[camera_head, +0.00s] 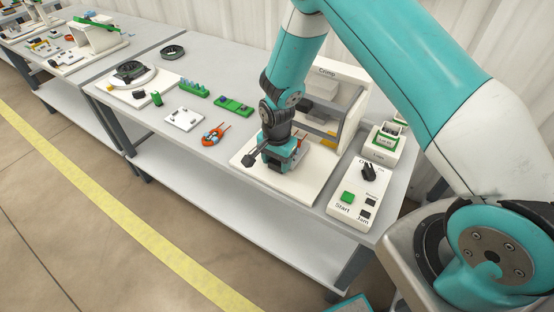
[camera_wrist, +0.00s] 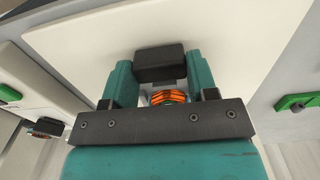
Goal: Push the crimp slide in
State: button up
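The crimp station (camera_head: 338,92) is a white, open-fronted housing labelled "Crimp", on a white base plate (camera_head: 297,191). My gripper (camera_head: 278,160) is low over that base, in front of the housing. The slide's body and rail are mostly hidden by my gripper, and the head view does not show the handle clearly.
A control box (camera_head: 352,205) with a green Start button (camera_head: 347,197) and a black knob stands right of the base. Labelled white trays (camera_head: 383,145) sit behind it. An orange coil (camera_head: 214,135), a white plate (camera_head: 184,119) and green blocks (camera_head: 235,105) lie to the left.

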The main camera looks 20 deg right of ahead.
jog(key=c, duration=0.5)
jog(key=shift+o, duration=0.2)
jog(key=w+d, duration=0.2)
jog(key=d, duration=0.1)
jog(key=shift+w+b, duration=0.2)
jog(key=shift+b, duration=0.15)
jog(key=o, duration=1.3)
jog(key=shift+r, duration=0.1)
notch_tip(320, 180, up, 17)
jog(key=shift+r+b, duration=0.15)
jog(key=shift+b, duration=0.4)
jog(key=shift+s, duration=0.1)
